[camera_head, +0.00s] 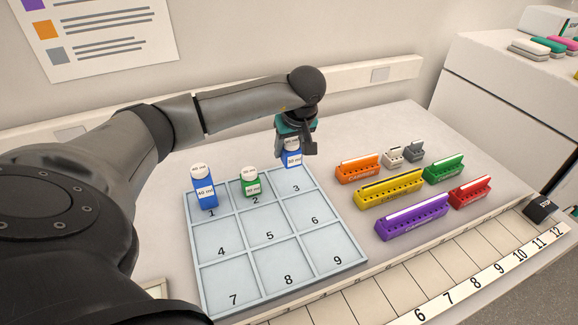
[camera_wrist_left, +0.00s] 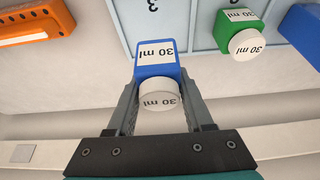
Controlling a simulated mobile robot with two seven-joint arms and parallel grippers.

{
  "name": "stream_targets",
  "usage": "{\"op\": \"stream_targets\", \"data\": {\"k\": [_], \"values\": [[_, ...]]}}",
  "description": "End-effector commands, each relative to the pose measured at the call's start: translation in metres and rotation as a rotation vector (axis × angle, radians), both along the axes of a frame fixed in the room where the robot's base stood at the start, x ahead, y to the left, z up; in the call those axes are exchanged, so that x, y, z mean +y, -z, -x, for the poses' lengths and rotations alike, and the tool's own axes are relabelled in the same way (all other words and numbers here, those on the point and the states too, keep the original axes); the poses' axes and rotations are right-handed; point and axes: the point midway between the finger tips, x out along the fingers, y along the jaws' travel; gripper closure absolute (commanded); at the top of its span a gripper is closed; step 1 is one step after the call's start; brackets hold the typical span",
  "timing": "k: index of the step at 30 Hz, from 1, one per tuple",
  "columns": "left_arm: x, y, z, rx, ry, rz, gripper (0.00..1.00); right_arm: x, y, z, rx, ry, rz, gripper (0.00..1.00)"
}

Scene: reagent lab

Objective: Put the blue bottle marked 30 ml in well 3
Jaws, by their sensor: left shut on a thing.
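The blue bottle marked 30 ml (camera_head: 292,160) has a white cap and is between the fingers of my left gripper (camera_head: 296,146). It also shows in the left wrist view (camera_wrist_left: 157,62), with the left gripper (camera_wrist_left: 160,105) shut on it around the cap end. The bottle is at the back edge of well 3 (camera_head: 297,182) of the pale blue numbered tray (camera_head: 334,213). I cannot tell whether its base touches the tray. My right gripper is in neither view.
A blue 40 ml bottle (camera_head: 204,190) stands in well 1 and a green 30 ml bottle (camera_head: 250,182) in well 2. Wells 4 to 9 are empty. Coloured racks, such as the yellow one (camera_head: 389,188), stand right of the tray. A wall is behind.

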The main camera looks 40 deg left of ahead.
Motion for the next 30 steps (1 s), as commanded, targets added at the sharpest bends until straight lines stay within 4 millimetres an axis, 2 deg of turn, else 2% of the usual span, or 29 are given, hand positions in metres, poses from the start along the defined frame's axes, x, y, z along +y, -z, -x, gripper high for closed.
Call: {"op": "stream_targets", "data": {"k": [1, 7, 14, 26, 27, 30], "values": [[0.0, 0.007, 0.0, 0.001, -0.001, 0.001, 1.0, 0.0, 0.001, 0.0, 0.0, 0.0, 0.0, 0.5], [0.0, 0.02, 0.0, 0.0, 0.0, 0.0, 1.0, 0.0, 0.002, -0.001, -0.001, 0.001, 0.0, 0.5], [-0.001, 0.053, 0.0, 0.001, 0.0, 0.0, 1.0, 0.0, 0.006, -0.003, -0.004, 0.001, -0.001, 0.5], [0.0, 0.059, -0.001, -0.002, 0.001, 0.0, 1.0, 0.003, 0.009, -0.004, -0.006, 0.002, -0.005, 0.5], [0.0, 0.058, -0.001, -0.002, 0.001, 0.0, 0.44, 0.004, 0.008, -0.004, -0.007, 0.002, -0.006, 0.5], [0.0, 0.058, 0.0, -0.001, 0.0, 0.0, 0.33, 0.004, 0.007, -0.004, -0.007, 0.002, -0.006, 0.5]]}}
